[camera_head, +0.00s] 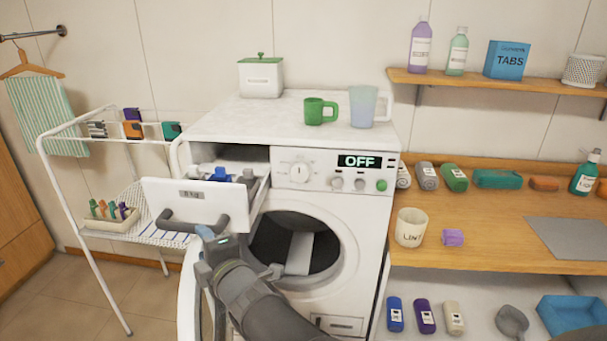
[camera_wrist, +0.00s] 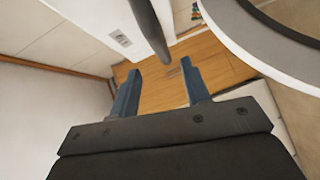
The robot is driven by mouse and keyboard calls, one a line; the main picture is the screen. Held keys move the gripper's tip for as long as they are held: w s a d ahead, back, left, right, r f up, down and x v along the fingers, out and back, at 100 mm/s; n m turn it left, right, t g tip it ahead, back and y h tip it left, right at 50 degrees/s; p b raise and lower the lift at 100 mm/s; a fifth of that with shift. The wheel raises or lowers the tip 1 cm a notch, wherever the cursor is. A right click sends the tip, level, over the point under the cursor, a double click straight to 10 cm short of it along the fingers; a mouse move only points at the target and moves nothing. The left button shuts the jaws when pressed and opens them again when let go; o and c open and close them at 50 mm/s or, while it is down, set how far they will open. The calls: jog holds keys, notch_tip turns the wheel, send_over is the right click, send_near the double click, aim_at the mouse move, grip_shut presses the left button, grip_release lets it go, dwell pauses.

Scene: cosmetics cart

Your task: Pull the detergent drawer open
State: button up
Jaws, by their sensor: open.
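The white detergent drawer (camera_head: 185,200) stands pulled out from the upper left of the washing machine (camera_head: 350,215). Its inside shows a blue item and grey dividers. Its dark grey bar handle (camera_head: 180,224) is on the front panel. My gripper (camera_head: 207,234) is open, just below the handle's right end. In the wrist view my gripper (camera_wrist: 159,68) has its two blue-grey fingers apart, with nothing between the pads. The handle (camera_wrist: 148,28) shows there just past the fingertips. I cannot tell whether a finger touches it.
The round door of the washer hangs open below the drawer, close to my arm. A white drying rack (camera_head: 100,190) stands at left. A green mug (camera_head: 320,111) and a pale cup (camera_head: 364,107) are on the washer top. A wooden counter (camera_head: 480,235) with several items is at right.

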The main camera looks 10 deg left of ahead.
aim_at(192, 225)
jog(key=v, duration=0.8)
jog(key=shift+w+a, duration=0.1)
jog(key=shift+a, duration=0.05)
dwell(0.5)
jog(key=shift+x, duration=5.85)
jog(key=shift+v, duration=6.1)
jog(key=x, duration=1.7)
jog(key=shift+w+a+f, duration=0.1)
jog(key=shift+w+a, duration=0.05)
jog(key=shift+w, duration=0.5)
